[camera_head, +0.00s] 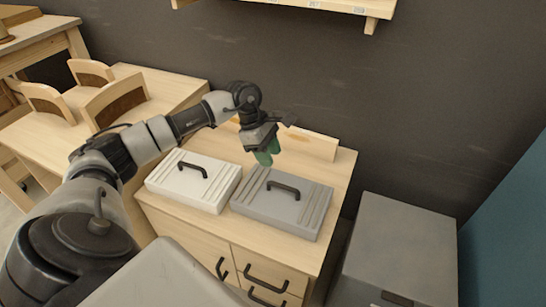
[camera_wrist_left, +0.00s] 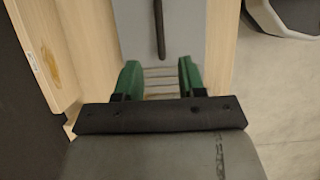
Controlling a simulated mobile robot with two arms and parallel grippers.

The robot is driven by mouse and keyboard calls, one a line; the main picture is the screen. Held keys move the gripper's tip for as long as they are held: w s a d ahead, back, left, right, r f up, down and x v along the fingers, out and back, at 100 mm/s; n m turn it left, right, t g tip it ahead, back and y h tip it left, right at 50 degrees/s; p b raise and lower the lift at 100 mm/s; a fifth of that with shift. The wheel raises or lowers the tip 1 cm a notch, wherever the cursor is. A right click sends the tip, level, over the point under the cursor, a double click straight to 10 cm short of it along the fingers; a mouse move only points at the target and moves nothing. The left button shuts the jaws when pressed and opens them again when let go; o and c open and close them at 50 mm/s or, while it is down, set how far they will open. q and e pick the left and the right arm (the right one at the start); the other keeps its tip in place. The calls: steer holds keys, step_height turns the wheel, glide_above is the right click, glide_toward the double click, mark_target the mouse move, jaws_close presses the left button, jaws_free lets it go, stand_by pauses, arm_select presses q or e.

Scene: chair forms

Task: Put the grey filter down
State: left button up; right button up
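The grey filter (camera_head: 262,207), a flat ribbed box with a black handle (camera_head: 284,189), lies flat on the wooden cabinet. My left gripper (camera_head: 266,157) is above its far left part, with green fingers pointing down. In the left wrist view the two green fingertips (camera_wrist_left: 160,75) are spread apart with nothing held between them. The grey filter (camera_wrist_left: 186,30) shows beyond them there, with its handle ahead and its ribs seen through the gap. The fingers look clear of the handle. My right gripper is not in view.
A similar white filter (camera_head: 158,184) lies just left of the grey one. The wooden cabinet (camera_head: 330,192) has black-handled drawers and a low back board. A grey box (camera_head: 400,240) stands to the right. Small chairs (camera_head: 115,100) sit on a table at the left. A shelf (camera_head: 310,8) hangs above.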

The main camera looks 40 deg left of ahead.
arm_select(q)
steer(key=s+d+n+h, duration=0.2)
steer(key=d+h, duration=0.5)
steer(key=d, duration=0.9)
steer(key=s+d+r+n+t+h, duration=0.3)
steer(key=d+r+n+t+h, duration=0.55)
steer(key=n, duration=0.45)
steer(key=s+a+f+n+t+y, duration=0.2)
steer(key=n+y, duration=0.6)
steer(key=n, duration=0.8)
steer(key=s+a+f+n+t+y, duration=0.2)
steer(key=s+f+n+y, duration=0.4)
steer(key=n, duration=1.1)
steer(key=y, duration=0.3)
steer(key=shift+s+a+f+n, duration=0.2)
steer(key=shift+n, duration=0.1)
